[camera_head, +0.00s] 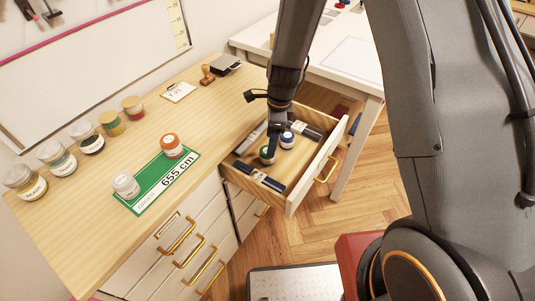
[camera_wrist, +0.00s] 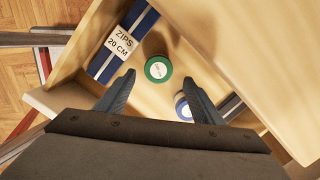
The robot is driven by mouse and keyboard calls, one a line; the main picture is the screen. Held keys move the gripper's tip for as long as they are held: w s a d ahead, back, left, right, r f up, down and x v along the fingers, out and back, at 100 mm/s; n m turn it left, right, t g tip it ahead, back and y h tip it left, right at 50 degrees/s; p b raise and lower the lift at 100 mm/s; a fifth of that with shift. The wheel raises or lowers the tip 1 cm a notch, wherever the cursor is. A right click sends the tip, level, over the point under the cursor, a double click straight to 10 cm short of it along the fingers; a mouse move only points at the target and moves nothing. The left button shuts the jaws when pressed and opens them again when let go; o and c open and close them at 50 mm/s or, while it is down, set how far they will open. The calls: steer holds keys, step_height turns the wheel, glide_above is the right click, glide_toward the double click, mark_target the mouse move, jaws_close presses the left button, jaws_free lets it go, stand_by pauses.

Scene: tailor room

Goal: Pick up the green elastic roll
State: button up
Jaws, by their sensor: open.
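The green elastic roll (camera_wrist: 158,69) stands in the open drawer (camera_head: 293,198), its round green top with a white label facing up. In the head view the green roll (camera_head: 267,154) is partly hidden by my arm. My gripper (camera_wrist: 158,88) is open above the drawer, its two fingers apart. In the wrist view the green roll lies just beyond the fingertips, between their lines, and nothing is held. A blue roll (camera_wrist: 183,107) stands near the right finger, which partly covers it; it also shows in the head view (camera_head: 287,140).
Zip packs (camera_wrist: 121,44) with blue stripes lie along the drawer's sides. The desktop (camera_head: 95,192) holds several jars, a green mat (camera_head: 148,190) with a white roll and an orange roll, a stamp (camera_head: 207,75) and a card. A white table (camera_head: 345,60) stands behind the drawer.

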steer(key=shift+s+a+f+p, duration=0.1)
steer(key=shift+a+f+p, duration=0.2)
steer(key=shift+f, duration=0.8)
steer(key=shift+w+a+f+p, duration=0.15)
steer(key=shift+f+p, duration=0.25)
steer(key=shift+f, duration=0.7)
steer(key=shift+s+a+f+p, duration=0.15)
steer(key=shift+a+f+p, duration=0.15)
steer(key=shift+f, duration=0.8)
steer(key=c, duration=1.1)
